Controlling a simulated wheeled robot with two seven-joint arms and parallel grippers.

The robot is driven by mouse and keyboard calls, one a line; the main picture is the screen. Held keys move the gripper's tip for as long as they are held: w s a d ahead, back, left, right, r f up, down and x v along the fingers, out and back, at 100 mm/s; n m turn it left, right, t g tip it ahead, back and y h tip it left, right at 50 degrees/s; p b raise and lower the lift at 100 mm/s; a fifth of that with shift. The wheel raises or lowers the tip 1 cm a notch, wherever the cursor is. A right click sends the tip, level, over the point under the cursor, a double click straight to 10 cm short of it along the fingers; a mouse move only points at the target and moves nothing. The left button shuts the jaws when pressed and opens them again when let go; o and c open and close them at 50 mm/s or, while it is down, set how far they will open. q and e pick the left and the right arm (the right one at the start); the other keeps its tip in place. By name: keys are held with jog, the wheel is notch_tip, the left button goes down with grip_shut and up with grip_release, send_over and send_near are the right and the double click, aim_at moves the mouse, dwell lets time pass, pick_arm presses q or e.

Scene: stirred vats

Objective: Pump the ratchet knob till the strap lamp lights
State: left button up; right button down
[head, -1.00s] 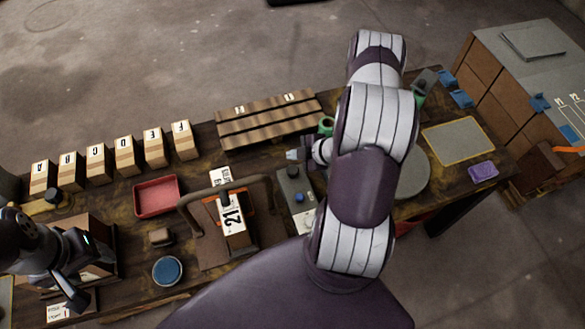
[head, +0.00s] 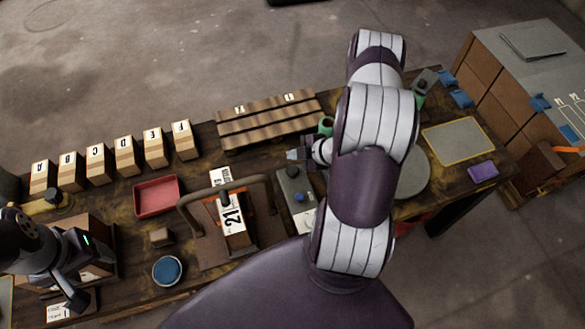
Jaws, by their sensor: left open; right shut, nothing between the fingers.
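I cannot tell which knob is the ratchet knob, and I make out no lit strap lamp. My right gripper (head: 294,154) is shut and empty, just beyond the control box's dark knob. My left gripper (head: 75,300) is open at the lower left, its fingers partly unclear.
Several lettered boxes (head: 98,161) line the back left. A red tray (head: 157,196), a small brown block (head: 161,237) and a blue round dish (head: 167,270) lie nearer. A slatted wooden rack (head: 268,119) stands behind. My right arm hides part of the table's right half.

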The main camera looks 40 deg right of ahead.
jog(key=w+d+b, duration=0.2)
jog(key=b, duration=0.3)
notch_tip(320, 180, up, 4)
jog(key=b, duration=0.4)
send_over(295, 172)
jog(key=shift+f, duration=0.1)
jog(key=shift+w+d+f, duration=0.1)
notch_tip(295, 172, down, 8)
jog(key=b, duration=0.7)
jog(key=shift+b, duration=0.35)
jog(key=shift+f, duration=0.4)
dwell(0.4)
